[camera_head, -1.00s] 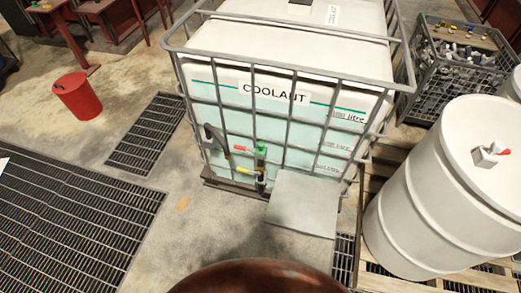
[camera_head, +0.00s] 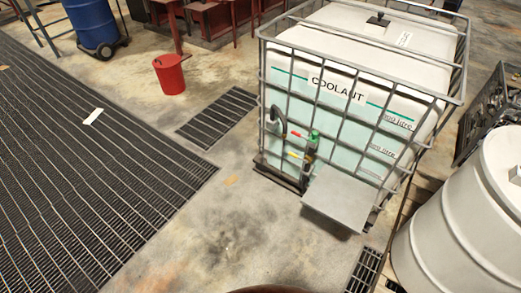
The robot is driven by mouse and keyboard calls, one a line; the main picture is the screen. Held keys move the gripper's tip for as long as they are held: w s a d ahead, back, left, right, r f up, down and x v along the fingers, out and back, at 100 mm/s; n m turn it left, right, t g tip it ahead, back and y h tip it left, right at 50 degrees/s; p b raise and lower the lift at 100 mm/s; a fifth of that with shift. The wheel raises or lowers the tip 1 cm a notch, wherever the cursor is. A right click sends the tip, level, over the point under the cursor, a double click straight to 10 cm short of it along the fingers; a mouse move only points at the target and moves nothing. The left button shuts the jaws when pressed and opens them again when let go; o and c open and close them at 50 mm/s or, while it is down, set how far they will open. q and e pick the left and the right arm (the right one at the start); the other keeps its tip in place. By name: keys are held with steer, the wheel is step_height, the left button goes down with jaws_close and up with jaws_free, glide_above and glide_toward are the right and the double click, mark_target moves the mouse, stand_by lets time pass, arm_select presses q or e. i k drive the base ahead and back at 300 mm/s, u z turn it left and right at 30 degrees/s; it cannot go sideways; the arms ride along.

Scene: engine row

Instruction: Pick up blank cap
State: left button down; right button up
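I cannot make out a blank cap for certain in the head view. A small dark fitting (camera_head: 378,19) sits on top of the white coolant tank (camera_head: 345,103); I cannot tell whether it is a cap. Neither of my grippers is in view.
The caged tank stands right of centre, with a grey plate (camera_head: 340,199) jutting out at its front. A white drum (camera_head: 465,225) is at the right. A red bucket (camera_head: 171,73) and a blue drum (camera_head: 95,20) stand further back. Floor grates (camera_head: 80,170) lie left; bare concrete (camera_head: 215,235) is clear.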

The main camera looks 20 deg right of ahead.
mark_target(314, 138)
steer(key=z, duration=1.75)
steer(key=k, duration=0.1)
steer(key=u, duration=2.6)
steer(key=i, duration=1.7)
steer(key=z, duration=0.75)
steer(key=i, duration=0.85)
steer(key=z, duration=0.95)
